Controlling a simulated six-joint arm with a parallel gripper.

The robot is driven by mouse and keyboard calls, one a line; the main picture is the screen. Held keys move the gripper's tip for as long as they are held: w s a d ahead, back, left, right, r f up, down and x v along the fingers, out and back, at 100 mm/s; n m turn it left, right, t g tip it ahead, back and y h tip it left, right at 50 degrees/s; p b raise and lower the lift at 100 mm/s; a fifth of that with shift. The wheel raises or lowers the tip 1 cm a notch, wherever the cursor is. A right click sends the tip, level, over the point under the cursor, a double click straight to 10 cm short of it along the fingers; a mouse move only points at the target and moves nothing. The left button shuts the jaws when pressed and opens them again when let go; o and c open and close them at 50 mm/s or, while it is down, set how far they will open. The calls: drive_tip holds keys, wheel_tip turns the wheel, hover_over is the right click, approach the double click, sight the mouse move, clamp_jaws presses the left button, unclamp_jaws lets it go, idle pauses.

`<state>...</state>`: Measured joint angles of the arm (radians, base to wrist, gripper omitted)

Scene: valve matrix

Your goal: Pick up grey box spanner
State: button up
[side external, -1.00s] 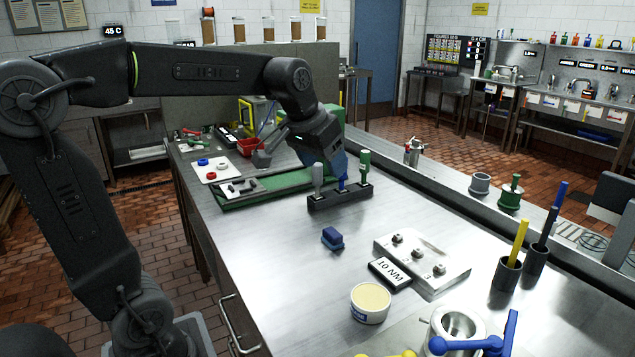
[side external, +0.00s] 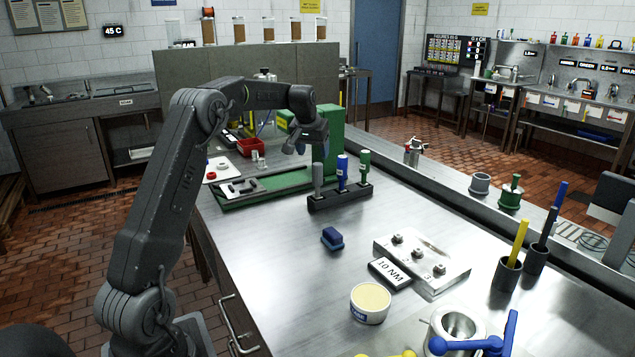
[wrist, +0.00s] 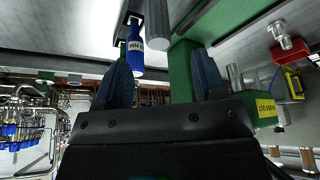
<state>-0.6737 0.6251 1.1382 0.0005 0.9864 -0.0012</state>
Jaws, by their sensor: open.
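A black rack (side external: 340,196) on the steel bench holds three upright handled tools. The grey one at its left end (side external: 317,179) looks like the grey box spanner. A blue one (side external: 342,172) and a green one (side external: 365,166) stand to its right. My gripper (side external: 299,147) is above and behind the rack, near the green machine, and apart from the grey tool. In the wrist view my gripper (wrist: 163,78) is open, with nothing visible between the fingers. The blue tool (wrist: 134,48) shows there beside one finger.
A green machine (side external: 328,130) with a long green bed stands behind the rack. A red bin (side external: 252,147) is at the back left. A blue block (side external: 332,238), a valve plate (side external: 432,262) and a cream-topped tub (side external: 371,303) are in front. Bare steel lies left of the block.

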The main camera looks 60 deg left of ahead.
sight(316, 165)
drive_tip(key=x, duration=0.9)
drive_tip(key=shift+s+d+f, duration=0.1)
drive_tip(key=shift+d, duration=0.15)
drive_tip(key=c, duration=1.2)
